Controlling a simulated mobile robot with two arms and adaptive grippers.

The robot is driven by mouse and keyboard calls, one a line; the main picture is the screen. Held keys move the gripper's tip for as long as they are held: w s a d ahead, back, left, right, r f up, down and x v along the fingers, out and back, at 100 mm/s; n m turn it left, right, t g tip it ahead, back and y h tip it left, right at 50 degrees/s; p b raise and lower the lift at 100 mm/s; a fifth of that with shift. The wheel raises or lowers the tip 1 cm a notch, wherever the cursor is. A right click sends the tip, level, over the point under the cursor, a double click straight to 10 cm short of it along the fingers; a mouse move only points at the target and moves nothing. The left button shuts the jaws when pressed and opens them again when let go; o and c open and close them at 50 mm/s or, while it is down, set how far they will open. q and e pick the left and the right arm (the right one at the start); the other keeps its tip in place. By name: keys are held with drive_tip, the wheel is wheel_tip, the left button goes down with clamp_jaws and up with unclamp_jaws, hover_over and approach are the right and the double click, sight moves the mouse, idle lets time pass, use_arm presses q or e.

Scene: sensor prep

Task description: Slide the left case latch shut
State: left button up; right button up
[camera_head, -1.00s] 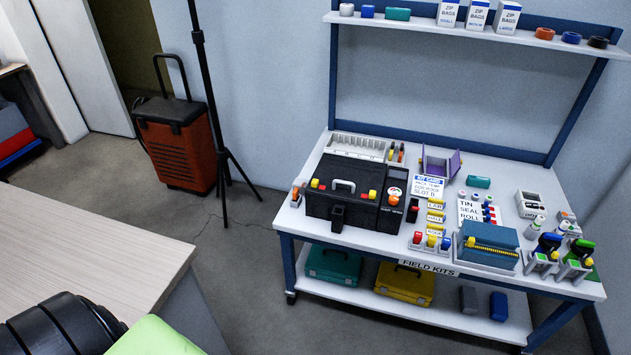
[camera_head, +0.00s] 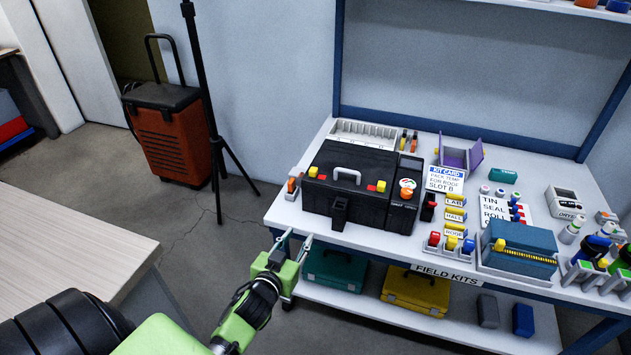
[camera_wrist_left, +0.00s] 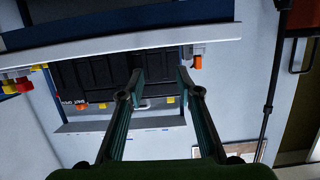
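The black case (camera_head: 333,199) stands closed on the workbench, with a pale handle on top. A yellow latch tab (camera_head: 312,171) with a red mark sits at the lid's left end; another yellow tab (camera_head: 381,186) with red is at the right. Whether the left latch is shut is too small to tell. My left gripper (camera_head: 292,240) is open and empty, off the bench's front left edge, below and left of the case. In the left wrist view the case (camera_wrist_left: 100,75) appears upside down beyond my spread fingers (camera_wrist_left: 159,82). My right gripper is not in view.
The white workbench (camera_head: 290,215) has a front edge near my left gripper. An orange-topped item (camera_head: 292,186) stands left of the case. A holder (camera_head: 450,245) with colored knobs and a blue box (camera_head: 520,248) stand to the right. A black tripod (camera_head: 213,130) is behind left.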

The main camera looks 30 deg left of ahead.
sight(312, 173)
use_arm(q)
wheel_tip(312, 173, up, 10)
drive_tip(key=w+a+t+b, duration=0.1)
drive_tip(key=w+a+t, duration=0.1)
drive_tip(key=t, duration=0.1)
drive_tip(key=shift+y, duration=0.4)
drive_tip(key=b+x, duration=0.1)
drive_tip(key=x, duration=1.1)
drive_tip(key=shift+w+f, duration=0.15)
drive_tip(key=shift+w, duration=0.15)
drive_tip(key=shift+w+a+n, duration=0.15)
drive_tip(key=shift+w+n, duration=0.15)
drive_tip(key=shift+w, duration=0.15)
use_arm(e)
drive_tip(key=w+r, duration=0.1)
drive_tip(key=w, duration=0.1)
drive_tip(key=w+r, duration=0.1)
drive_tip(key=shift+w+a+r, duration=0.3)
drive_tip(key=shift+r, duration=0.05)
